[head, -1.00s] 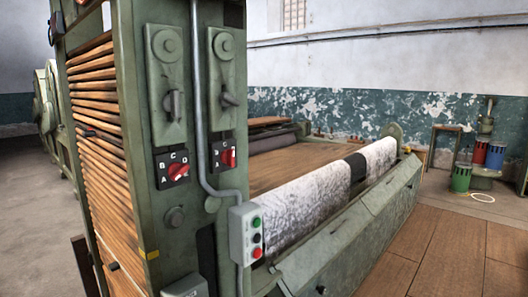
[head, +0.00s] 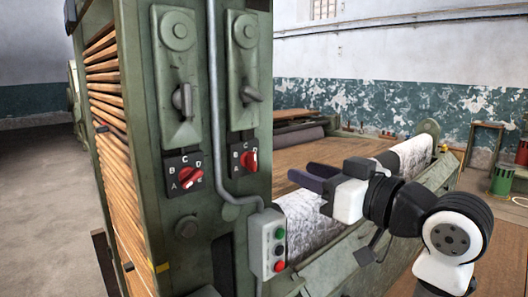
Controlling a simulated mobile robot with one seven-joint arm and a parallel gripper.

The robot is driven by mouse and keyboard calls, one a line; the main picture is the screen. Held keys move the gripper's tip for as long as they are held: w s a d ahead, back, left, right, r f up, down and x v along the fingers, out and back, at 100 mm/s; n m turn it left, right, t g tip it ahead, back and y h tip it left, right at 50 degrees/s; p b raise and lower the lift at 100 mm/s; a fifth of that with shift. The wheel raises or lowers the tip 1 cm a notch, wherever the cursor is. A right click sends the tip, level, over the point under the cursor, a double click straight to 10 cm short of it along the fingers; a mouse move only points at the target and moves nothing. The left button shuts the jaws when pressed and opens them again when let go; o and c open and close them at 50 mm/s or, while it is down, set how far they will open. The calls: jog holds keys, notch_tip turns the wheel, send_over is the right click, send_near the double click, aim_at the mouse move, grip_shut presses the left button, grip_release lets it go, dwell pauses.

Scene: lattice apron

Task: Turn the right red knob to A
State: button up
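The right red knob (head: 250,160) sits on a small black plate on the green machine post. Letters A, B, C and D surround it; its grip stands roughly upright, and I cannot tell exactly which letter it points to. The left red knob (head: 190,178) is on a similar plate to its left, its grip slanted. My gripper (head: 303,177) is to the right of the right knob, apart from it and a little lower. Its two dark fingers point left, with a gap between them, and hold nothing visible.
A grey conduit (head: 214,110) runs down between the two knob plates. It bends to a button box (head: 267,242) with green, black and red buttons, below my gripper. Grey levers (head: 249,93) stick out above the knobs. A patterned roll (head: 300,213) lies behind my arm.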

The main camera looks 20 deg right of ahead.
aim_at(255, 154)
jog(key=p+x, duration=0.3)
jog(key=x, duration=1)
jog(key=shift+w+d+f, duration=0.1)
jog(key=shift+w+f, duration=0.05)
jog(key=shift+f, duration=0.05)
grip_shut()
